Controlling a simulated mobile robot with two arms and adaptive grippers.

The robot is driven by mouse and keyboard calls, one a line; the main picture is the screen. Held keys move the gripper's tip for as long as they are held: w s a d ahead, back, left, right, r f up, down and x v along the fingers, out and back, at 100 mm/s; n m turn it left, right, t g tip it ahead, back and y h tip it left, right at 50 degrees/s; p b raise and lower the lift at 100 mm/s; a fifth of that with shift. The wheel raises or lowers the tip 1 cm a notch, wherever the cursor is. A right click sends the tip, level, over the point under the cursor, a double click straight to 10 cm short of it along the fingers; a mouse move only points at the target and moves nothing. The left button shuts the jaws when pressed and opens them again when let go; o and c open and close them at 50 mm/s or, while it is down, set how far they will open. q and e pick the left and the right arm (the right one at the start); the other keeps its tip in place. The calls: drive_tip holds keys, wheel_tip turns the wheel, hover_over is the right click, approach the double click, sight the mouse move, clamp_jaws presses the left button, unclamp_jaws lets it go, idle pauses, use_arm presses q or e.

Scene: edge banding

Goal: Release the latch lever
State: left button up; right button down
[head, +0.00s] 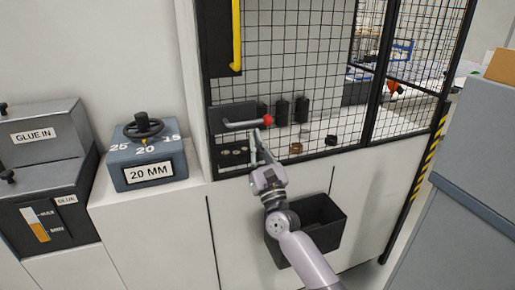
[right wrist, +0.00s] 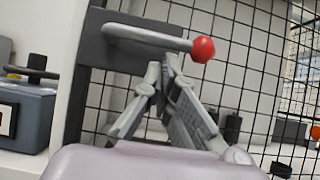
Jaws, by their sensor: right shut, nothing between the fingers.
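The latch lever is a grey bar (head: 242,124) with a red ball knob (head: 267,120) at its right end. It lies roughly level on a dark latch box (head: 222,118) at the mesh guard. In the right wrist view the bar (right wrist: 145,37) and red knob (right wrist: 203,49) are near the top, just beyond the fingertips. My right gripper (head: 255,136) is shut and empty, its fingertips just below the bar, left of the knob. The fingertips (right wrist: 168,62) overlap the bar's lower edge in the wrist view; I cannot tell whether they touch it. My left gripper is not in view.
A black mesh guard (head: 310,50) stands behind the lever. Dark cylinders (head: 282,111) and small round parts are near its foot. A black open bin (head: 325,222) hangs below on the white cabinet, beside my arm. A "20 MM" dial box (head: 147,165) stands left.

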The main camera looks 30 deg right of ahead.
drive_tip(key=shift+d+r+n+y+b, duration=0.25)
drive_tip(key=shift+r+n+y, duration=0.15)
drive_tip(key=shift+n+y, duration=0.45)
drive_tip(key=shift+d+r+n+y+b, duration=0.1)
drive_tip(key=shift+r+n+y+b, duration=0.2)
drive_tip(key=shift+n+y, duration=0.55)
drive_tip(key=shift+a+r+n+g+y+p, duration=0.1)
drive_tip(key=shift+r+n+g+y, duration=0.9)
drive_tip(key=shift+n, duration=1.65)
drive_tip(key=shift+a+r+n+g+y+p, duration=0.15)
drive_tip(key=shift+r+n+g+y, duration=0.2)
drive_tip(key=shift+r+n+y, duration=1.5)
drive_tip(key=shift+d+r+n+g+y+p, duration=0.1)
drive_tip(key=shift+r+n+g+y, duration=0.55)
drive_tip(key=shift+n+y, duration=1.9)
drive_tip(key=shift+n+h, duration=0.9)
drive_tip(key=shift+n, duration=0.25)
